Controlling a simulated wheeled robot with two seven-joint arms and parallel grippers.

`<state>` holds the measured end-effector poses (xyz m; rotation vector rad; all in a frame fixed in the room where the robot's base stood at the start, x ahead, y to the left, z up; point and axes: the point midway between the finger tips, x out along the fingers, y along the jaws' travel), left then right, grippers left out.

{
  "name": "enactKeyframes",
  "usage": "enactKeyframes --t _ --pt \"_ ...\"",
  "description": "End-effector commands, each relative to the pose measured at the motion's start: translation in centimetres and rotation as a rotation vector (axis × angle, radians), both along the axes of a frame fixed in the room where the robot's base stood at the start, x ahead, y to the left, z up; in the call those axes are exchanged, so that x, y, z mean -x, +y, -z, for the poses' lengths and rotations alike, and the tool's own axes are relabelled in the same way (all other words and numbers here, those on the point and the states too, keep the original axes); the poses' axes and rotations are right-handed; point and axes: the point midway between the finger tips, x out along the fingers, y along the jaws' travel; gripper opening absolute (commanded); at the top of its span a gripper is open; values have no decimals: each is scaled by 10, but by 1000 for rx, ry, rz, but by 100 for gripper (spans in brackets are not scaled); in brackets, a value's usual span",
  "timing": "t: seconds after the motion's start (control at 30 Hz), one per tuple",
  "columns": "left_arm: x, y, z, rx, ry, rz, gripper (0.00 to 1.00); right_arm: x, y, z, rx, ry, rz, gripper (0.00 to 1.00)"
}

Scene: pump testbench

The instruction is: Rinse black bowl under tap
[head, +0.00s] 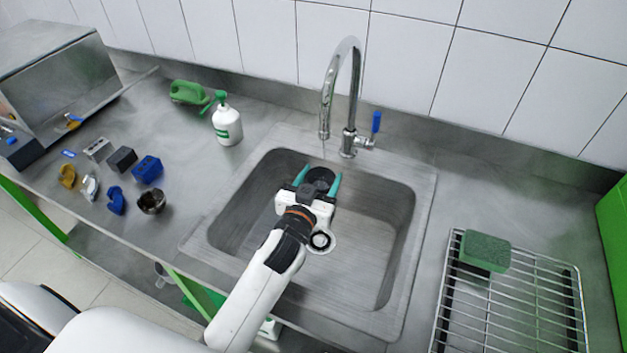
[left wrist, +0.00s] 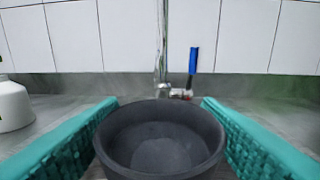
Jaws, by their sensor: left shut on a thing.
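The black bowl (head: 321,178) is held over the sink, a little in front of the tap. My left gripper (head: 318,181) is shut on it, with one teal finger on each side. In the left wrist view the bowl (left wrist: 160,138) is upright and looks empty, between the two teal fingers (left wrist: 160,140). The chrome tap (head: 345,90) arches over the back of the sink (head: 225,213), its spout end just behind the bowl. Its blue handle (head: 376,122) points up; it also shows in the left wrist view (left wrist: 193,60). A thin line below the spout may be water. My right gripper is not in view.
Several small parts and a dark cup (head: 152,201) lie further left. A wire rack (head: 520,310) with a green sponge (head: 485,250) is at right.

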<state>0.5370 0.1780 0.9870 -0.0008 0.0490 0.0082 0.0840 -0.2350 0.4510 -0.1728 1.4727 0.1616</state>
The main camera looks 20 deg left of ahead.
Motion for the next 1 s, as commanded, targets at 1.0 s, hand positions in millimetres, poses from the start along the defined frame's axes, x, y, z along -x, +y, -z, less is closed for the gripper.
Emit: enactKeyframes --t 1.0 --pt "59 -36 0 0 0 -1 34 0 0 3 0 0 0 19"
